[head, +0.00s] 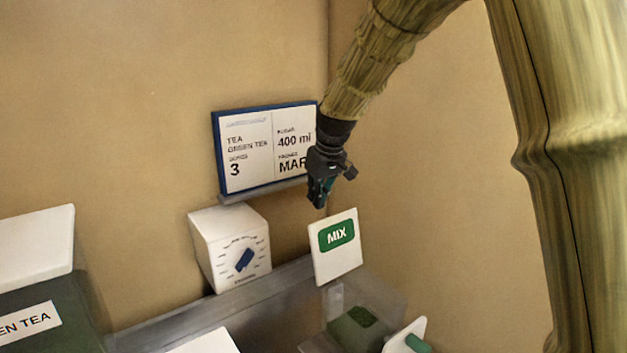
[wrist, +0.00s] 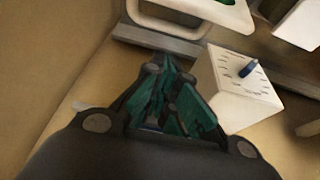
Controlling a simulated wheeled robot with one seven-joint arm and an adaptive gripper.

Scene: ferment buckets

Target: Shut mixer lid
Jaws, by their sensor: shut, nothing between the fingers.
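A white panel with a green MIX label (head: 322,268) stands upright, slightly tilted, at the back edge of a clear box. The box (head: 388,300) has dark green matter inside, and its top looks uncovered. I take the panel to be the mixer lid; its hinge cannot be made out. My gripper (head: 318,203) hangs just above and behind the panel's upper left corner in the head view, apart from it as far as I can tell. In the wrist view my gripper's green fingers (wrist: 168,90) are shut and empty. A white-edged piece with green (wrist: 228,3) shows at the top there.
A white box with a blue dial (head: 207,243) stands left of the panel; it also shows in the wrist view (wrist: 232,100). A blue-framed sign (head: 255,160) is on the wall. A white piece with a green knob (head: 396,343) is at the bottom. A tea container (head: 40,245) stands left.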

